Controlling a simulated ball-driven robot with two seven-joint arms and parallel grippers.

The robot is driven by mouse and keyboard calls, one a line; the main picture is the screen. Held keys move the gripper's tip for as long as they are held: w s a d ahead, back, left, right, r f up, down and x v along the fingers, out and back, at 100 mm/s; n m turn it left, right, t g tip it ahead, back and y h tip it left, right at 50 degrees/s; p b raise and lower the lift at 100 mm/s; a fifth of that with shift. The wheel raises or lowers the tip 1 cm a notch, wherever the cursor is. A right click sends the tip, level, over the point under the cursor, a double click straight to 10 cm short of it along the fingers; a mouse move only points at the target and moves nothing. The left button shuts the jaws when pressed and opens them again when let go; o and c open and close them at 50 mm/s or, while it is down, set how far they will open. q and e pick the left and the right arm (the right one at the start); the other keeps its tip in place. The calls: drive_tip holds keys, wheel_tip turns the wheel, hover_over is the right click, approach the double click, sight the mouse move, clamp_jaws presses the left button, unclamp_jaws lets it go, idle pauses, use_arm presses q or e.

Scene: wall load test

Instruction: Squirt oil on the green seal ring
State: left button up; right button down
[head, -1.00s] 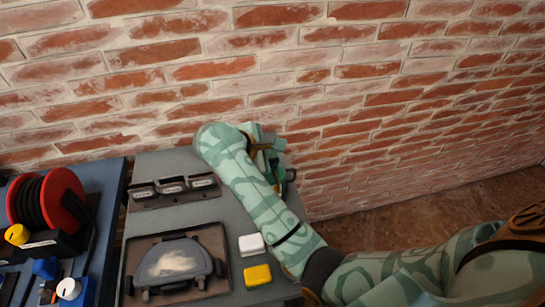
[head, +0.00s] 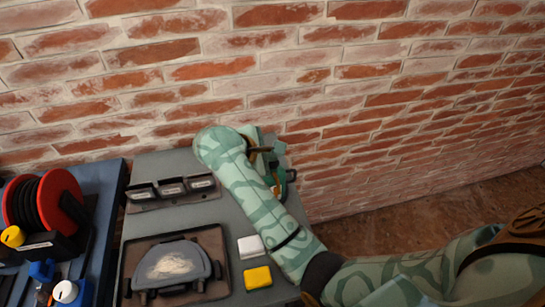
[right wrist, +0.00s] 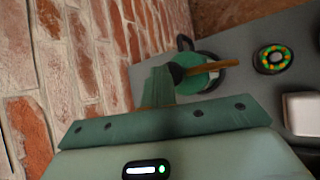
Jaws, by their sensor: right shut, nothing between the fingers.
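My right gripper (head: 272,150) is at the far right edge of the grey bench, partly hidden behind my own forearm. In the right wrist view the gripper (right wrist: 176,74) is shut and empty, in front of a round green part (right wrist: 203,80) with dark loops at its edge. I cannot tell whether they touch. This green part (head: 280,181) also shows in the head view, mostly covered by my arm. A dark ring with green and orange spots (right wrist: 272,59) lies apart from it in the right wrist view. I cannot tell which is the seal ring. My left gripper is not in view.
The grey bench (head: 220,221) holds a dark tray (head: 214,247) with a grey part, a row of labelled holders (head: 172,189), a white block (head: 251,246) and a yellow block (head: 257,278). A red reel (head: 62,203) stands left. A brick wall (head: 300,70) rises behind.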

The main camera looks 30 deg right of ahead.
drive_tip(key=shift+r+p, duration=0.85)
drive_tip(key=shift+r, duration=0.55)
drive_tip(key=shift+a+r+p, duration=0.1)
drive_tip(key=shift+r+p, duration=1.35)
drive_tip(key=shift+r, duration=1.05)
drive_tip(key=shift+f, duration=0.1)
